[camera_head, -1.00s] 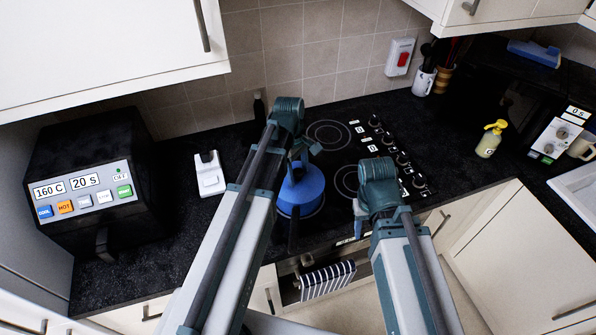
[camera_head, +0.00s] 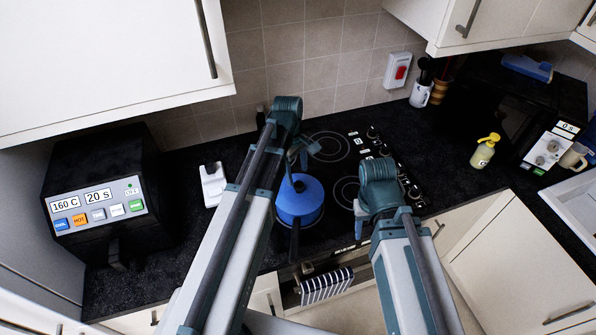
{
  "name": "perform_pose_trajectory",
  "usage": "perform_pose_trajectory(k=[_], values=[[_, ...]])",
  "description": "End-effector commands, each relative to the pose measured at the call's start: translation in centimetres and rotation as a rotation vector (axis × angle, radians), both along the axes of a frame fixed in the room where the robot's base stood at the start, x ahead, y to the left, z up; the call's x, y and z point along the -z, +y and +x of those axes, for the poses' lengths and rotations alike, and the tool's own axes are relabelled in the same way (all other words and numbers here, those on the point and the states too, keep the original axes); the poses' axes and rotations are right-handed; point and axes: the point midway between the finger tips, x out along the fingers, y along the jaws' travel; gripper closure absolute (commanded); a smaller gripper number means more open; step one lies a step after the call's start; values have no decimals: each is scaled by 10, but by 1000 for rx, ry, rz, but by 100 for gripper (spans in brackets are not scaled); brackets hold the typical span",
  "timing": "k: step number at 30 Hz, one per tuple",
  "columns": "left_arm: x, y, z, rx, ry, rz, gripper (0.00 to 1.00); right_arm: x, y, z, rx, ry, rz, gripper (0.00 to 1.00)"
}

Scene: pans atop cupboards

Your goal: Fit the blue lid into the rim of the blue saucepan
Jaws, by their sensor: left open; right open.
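The blue saucepan (camera_head: 299,218) stands on the hob, its dark handle (camera_head: 294,242) pointing toward me. The blue lid (camera_head: 304,193), with a dark knob, lies on top of the pan; I cannot tell whether it sits fully inside the rim. My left gripper (camera_head: 304,154) is open and empty, just above and beyond the lid in the picture, apart from the knob. My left arm covers the pan's left edge. My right gripper (camera_head: 360,226) is open and empty, to the right of the pan near the counter's front edge, partly hidden by its wrist.
The black hob (camera_head: 335,165) has bare rings beside the pan. A black appliance (camera_head: 105,190) with a button panel and a white device (camera_head: 213,184) stand to the left. Wall cupboards hang above.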

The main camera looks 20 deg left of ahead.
Motion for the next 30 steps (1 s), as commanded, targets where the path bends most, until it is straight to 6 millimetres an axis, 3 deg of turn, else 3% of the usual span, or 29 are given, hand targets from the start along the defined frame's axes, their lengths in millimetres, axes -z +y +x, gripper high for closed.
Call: perform_pose_trajectory(k=[1,12,30], values=[[-17,1,1,0,0,0,22,-17,0,0,0,0,0,50],[-69,7,3,-1,0,0,22,-69,0,-1,-3,3,-1,50],[-74,9,3,0,0,0,22,-74,0,-1,-4,3,-1,50]])
